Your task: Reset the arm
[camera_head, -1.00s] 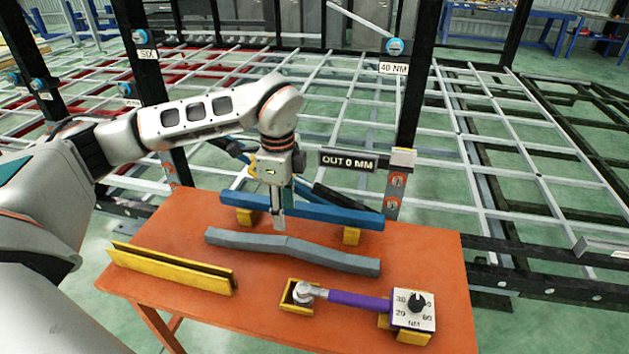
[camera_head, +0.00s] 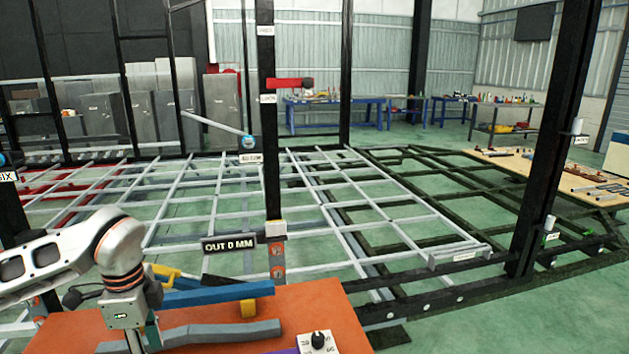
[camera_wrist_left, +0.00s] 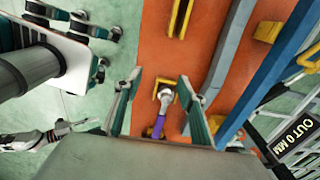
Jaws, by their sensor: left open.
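My left gripper (camera_head: 135,342) points down over the orange table (camera_head: 315,300) in the head view, next to the bent grey bar (camera_head: 215,333). In the left wrist view my left gripper (camera_wrist_left: 156,82) has its two fingers spread with nothing held between them. The torque wrench with a purple handle (camera_wrist_left: 158,127) shows below, between the fingers, its head at a yellow holder (camera_wrist_left: 165,85). My right gripper is not in view.
A blue bar (camera_head: 205,296) rests on yellow blocks (camera_head: 248,308). A dial box (camera_head: 318,342) sits at the table's front. The "OUT 0 MM" sign (camera_head: 229,243) stands behind by a black post (camera_head: 268,130). The grey chassis frame (camera_head: 370,215) spreads beyond.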

